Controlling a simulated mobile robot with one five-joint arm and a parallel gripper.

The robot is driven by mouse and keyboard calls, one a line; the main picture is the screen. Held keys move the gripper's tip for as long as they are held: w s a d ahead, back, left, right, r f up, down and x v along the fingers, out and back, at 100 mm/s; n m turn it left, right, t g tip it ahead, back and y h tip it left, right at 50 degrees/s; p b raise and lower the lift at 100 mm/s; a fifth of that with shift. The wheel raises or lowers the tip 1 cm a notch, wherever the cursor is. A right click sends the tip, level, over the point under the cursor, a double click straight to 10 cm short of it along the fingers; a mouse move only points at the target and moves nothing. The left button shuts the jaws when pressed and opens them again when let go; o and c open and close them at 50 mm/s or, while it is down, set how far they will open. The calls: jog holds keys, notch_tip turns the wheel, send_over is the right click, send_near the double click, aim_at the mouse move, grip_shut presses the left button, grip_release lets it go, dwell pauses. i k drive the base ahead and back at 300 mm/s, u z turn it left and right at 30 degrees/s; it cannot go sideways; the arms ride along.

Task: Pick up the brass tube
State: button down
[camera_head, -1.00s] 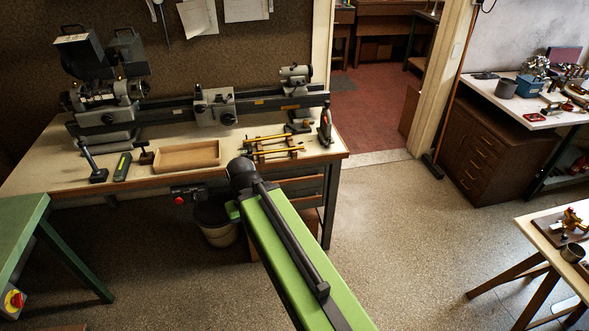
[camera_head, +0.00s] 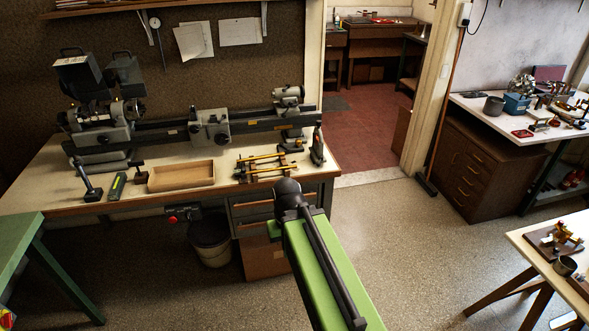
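Two slim brass tubes lie roughly level on a small dark rack on the workbench (camera_head: 222,165), near its right end. The rear brass tube (camera_head: 262,158) is a little farther back than the front brass tube (camera_head: 278,169). I cannot tell which one the task means. Both lie behind the dark rounded joint of my green arm in this view. My gripper is not in view, so its opening and anything in it cannot be seen.
An open wooden tray (camera_head: 181,177) sits left of the rack. A lathe (camera_head: 208,127) spans the bench behind. A hand plane (camera_head: 317,148) stands to the right. A bucket (camera_head: 210,240) stands below. The floor (camera_head: 390,235) right of the bench is clear.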

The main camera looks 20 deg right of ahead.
aim_at(256, 158)
jog(key=z, duration=0.1)
jog(key=i, duration=1)
jog(key=z, duration=0.05)
